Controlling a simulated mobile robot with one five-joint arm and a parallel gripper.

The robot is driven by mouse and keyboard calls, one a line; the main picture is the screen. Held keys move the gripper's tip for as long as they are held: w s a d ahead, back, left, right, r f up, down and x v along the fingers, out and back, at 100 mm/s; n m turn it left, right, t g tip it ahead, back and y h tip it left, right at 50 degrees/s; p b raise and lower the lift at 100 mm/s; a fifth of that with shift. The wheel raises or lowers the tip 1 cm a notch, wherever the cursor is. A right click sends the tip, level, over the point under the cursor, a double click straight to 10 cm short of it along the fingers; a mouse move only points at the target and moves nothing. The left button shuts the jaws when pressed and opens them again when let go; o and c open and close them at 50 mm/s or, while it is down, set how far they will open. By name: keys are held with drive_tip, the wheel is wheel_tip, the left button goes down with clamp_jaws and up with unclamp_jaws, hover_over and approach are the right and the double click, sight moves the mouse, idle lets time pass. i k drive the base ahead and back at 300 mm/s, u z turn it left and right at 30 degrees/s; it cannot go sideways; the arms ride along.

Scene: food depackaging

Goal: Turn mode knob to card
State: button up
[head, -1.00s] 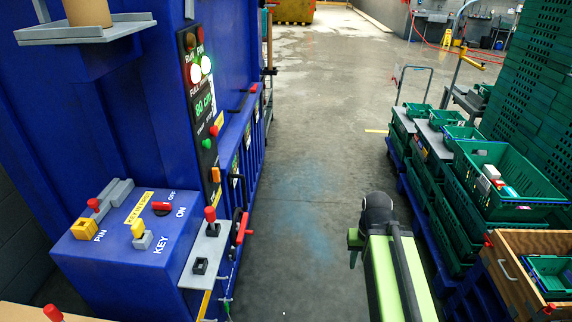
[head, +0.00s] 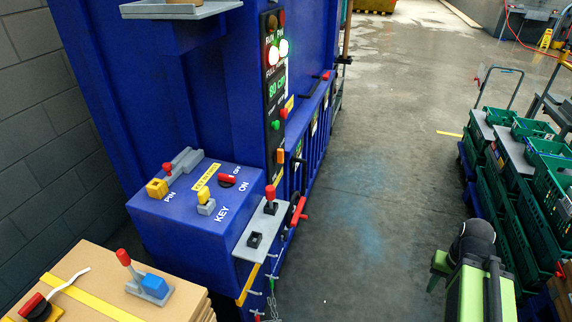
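I cannot tell for certain which control is the mode knob, and no label reading "card" is legible. A red rotary knob (head: 227,180) with OFF and ON marks sits on top of the blue control box (head: 160,225). A red and black knob (head: 36,306) lies at the bottom left on the cardboard stack, partly cut by the frame. My green and black arm stands at the bottom right, far from both knobs. A small green part at its end (head: 438,266) may be my gripper; its fingers are not clear, and nothing is seen held.
The box also carries a yellow key switch (head: 206,204) and a PIN lever (head: 168,172). A tall panel (head: 274,100) with lights and buttons rises behind. The cardboard stack (head: 95,262) stands at lower left. Green crates (head: 545,190) line the right. The floor (head: 370,190) between is clear.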

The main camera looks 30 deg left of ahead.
sight(278, 154)
drive_tip(key=z, duration=0.15)
drive_tip(key=k, duration=0.75)
drive_tip(key=u, duration=1.1)
drive_tip(key=i, duration=1)
drive_tip(key=u, duration=0.2)
drive_tip(key=k, duration=1)
drive_tip(key=z, duration=1.15)
drive_tip(key=i, duration=1.75)
